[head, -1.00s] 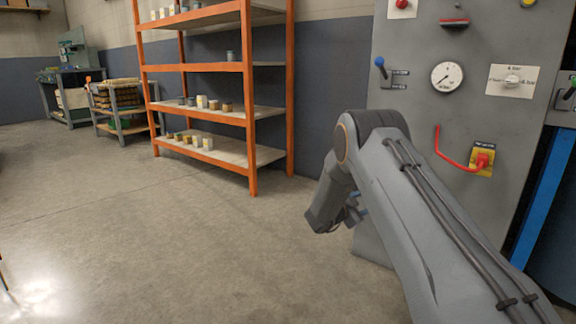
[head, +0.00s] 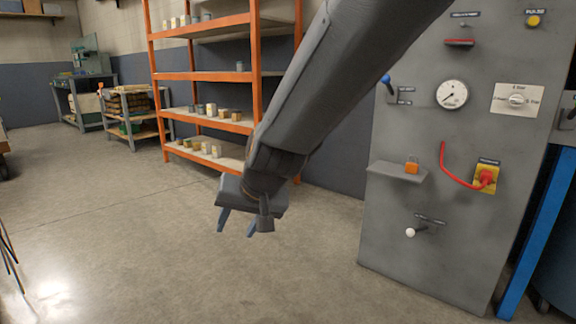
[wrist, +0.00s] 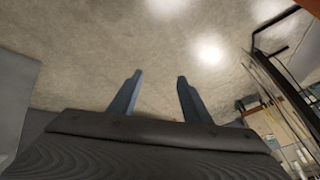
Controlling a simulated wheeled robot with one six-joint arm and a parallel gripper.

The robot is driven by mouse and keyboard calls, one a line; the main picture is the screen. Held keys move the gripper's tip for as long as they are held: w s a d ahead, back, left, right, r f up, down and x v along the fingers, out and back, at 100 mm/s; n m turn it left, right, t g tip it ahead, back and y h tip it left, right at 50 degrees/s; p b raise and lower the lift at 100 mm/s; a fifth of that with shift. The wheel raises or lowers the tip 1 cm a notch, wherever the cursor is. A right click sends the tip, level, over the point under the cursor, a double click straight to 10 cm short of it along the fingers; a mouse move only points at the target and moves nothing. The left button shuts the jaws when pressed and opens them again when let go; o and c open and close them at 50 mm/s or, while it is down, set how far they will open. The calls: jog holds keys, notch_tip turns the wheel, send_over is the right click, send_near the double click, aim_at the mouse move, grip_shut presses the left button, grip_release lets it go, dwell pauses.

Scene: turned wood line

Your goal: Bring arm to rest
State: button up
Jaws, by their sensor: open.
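My gripper (head: 236,226) hangs at the end of my arm, left of the grey control panel and in front of the orange shelf rack in the head view. Its two blue fingers point down over bare floor. In the wrist view my gripper (wrist: 156,95) has its fingers spread apart with nothing between them but concrete floor. My arm comes in from the top of the head view and slants down to the left, hiding part of the rack.
The grey panel (head: 462,240) carries a gauge (head: 452,94), a red handle on a yellow plate (head: 486,178), a small ledge (head: 398,173) and a white-knobbed lever (head: 411,232). The orange rack (head: 200,76) holds small pots. The floor (head: 120,240) at left is open.

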jog(key=s+d+n+g+h+p, duration=0.1)
jog(key=s+d+n+g, duration=0.3)
jog(key=s, duration=1)
jog(key=s+d+n+g+h+p, duration=0.15)
jog(key=s+d, duration=0.45)
jog(key=s, duration=0.8)
jog(key=d+r+m+p, duration=0.2)
jog(key=d+r+p, duration=0.4)
jog(key=r+p, duration=0.3)
jog(key=d+r+m+h+p, duration=0.1)
jog(key=d+r+p, duration=0.6)
jog(key=p, duration=0.8)
jog(key=d+r+m+h+p, duration=0.1)
jog(key=d+r+m+p, duration=0.2)
jog(key=d+r+p, duration=0.4)
notch_tip(320, 180, up, 6)
jog(key=p, duration=0.6)
jog(key=shift+w+d+r, duration=0.15)
jog(key=shift+w, duration=0.05)
jog(key=shift+m, duration=0.25)
